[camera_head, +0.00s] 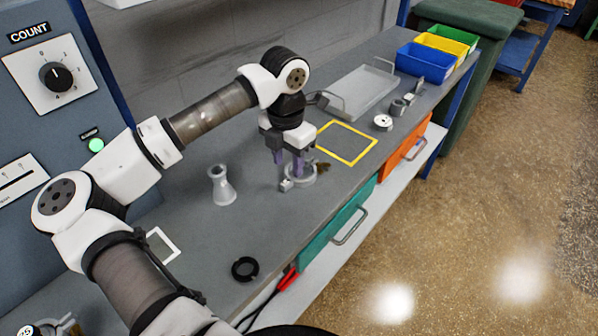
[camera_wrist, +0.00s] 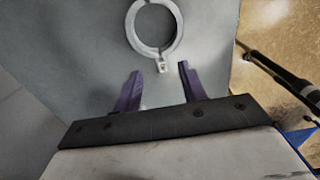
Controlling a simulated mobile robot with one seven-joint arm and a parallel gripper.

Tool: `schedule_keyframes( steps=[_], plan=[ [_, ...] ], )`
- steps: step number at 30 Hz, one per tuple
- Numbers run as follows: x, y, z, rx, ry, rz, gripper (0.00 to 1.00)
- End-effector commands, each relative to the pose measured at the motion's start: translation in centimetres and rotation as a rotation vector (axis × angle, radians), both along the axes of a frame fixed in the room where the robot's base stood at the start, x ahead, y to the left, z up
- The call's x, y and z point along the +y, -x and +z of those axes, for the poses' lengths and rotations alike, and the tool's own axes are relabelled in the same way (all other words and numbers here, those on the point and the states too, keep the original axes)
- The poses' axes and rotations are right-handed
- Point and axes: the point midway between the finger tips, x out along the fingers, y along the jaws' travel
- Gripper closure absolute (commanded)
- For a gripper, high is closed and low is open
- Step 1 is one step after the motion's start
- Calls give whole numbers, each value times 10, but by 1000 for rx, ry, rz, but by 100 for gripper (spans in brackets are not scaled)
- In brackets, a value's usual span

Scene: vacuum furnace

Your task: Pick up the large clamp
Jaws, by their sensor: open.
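The large clamp looks like a light grey ring with a small lug; in the head view the clamp (camera_head: 306,179) lies on the grey bench below my gripper (camera_head: 287,168). In the wrist view the clamp (camera_wrist: 176,42) is at the top centre, its lug pointing toward my gripper (camera_wrist: 160,69). My two purple fingers are spread apart, with the lug at the gap between their tips. Nothing is held. The fingers hide part of the ring in the head view, and I cannot tell whether they touch it.
A grey flared tube (camera_head: 221,187) stands left of my gripper. A black ring (camera_head: 244,269) lies nearer on the bench. A yellow square outline (camera_head: 370,157), a tray (camera_head: 352,98), small fittings (camera_head: 383,122) and coloured bins (camera_head: 423,62) are to the right. The bench's front edge is close.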

Motion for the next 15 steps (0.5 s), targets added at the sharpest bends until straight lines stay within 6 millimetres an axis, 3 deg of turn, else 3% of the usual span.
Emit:
schedule_keyframes(
  steps=[9, 15],
  plan=[
    [3, 7, -40, 4, 3, 0, 58],
    [3, 6, -50, 1, 1, 0, 58]
  ],
)
